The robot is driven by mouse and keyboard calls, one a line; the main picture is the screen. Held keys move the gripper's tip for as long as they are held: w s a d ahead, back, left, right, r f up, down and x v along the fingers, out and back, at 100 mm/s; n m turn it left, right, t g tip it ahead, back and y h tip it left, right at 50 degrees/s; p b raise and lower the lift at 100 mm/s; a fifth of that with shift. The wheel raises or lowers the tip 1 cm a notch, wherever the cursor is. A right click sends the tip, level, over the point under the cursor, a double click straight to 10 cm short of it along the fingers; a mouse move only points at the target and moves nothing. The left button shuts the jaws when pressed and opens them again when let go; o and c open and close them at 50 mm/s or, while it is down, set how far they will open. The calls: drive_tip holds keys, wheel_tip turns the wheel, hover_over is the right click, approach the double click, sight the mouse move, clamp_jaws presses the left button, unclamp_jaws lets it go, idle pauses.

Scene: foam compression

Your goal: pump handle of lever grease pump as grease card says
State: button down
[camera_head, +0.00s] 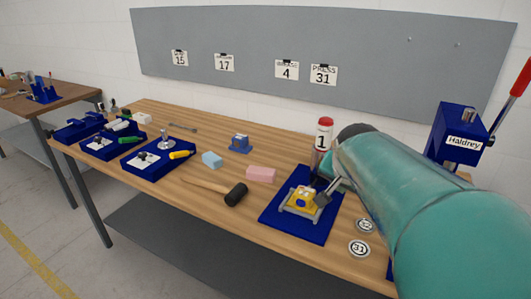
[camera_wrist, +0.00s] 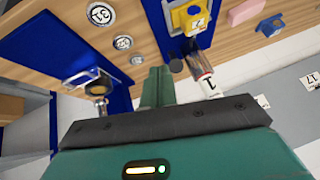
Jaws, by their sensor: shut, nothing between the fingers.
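A white and red canister marked 1 (camera_head: 323,134) stands at the back of a blue base plate (camera_head: 282,228), behind a yellow block (camera_head: 300,198). I take this to be the lever grease pump. In the wrist view the canister (camera_wrist: 207,88) is right of my gripper (camera_wrist: 160,70), which is shut and empty. A dark round end (camera_wrist: 175,65), possibly the handle's, is close beside the fingertips; contact cannot be told. My gripper is mostly hidden behind my arm in the head view. The grease card (camera_head: 287,70) on the wall board reads 4.
Numbered discs (camera_head: 359,248) lie beside the plate. A mallet (camera_head: 235,194), a pink block (camera_head: 261,174) and a light blue block (camera_head: 212,159) lie left of the plate.

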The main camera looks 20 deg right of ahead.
idle(0.3)
drive_tip(key=w+d+r+g+y, duration=0.2)
drive_tip(key=w+d+r, duration=0.3)
drive_tip(key=r, duration=0.5)
drive_tip(key=shift+w+d+r, duration=0.3)
drive_tip(key=shift+d+r, duration=0.05)
drive_tip(key=shift+d, duration=0.85)
drive_tip(key=x, duration=0.4)
drive_tip(key=a+x, duration=0.1)
drive_tip(key=x, duration=0.3)
drive_tip(key=s+a+x, duration=0.1)
drive_tip(key=x, duration=0.3)
drive_tip(key=shift+f, duration=0.3)
drive_tip(key=shift+s+a+f, duration=0.1)
drive_tip(key=shift+a+f, duration=0.25)
drive_tip(key=shift+f, duration=0.2)
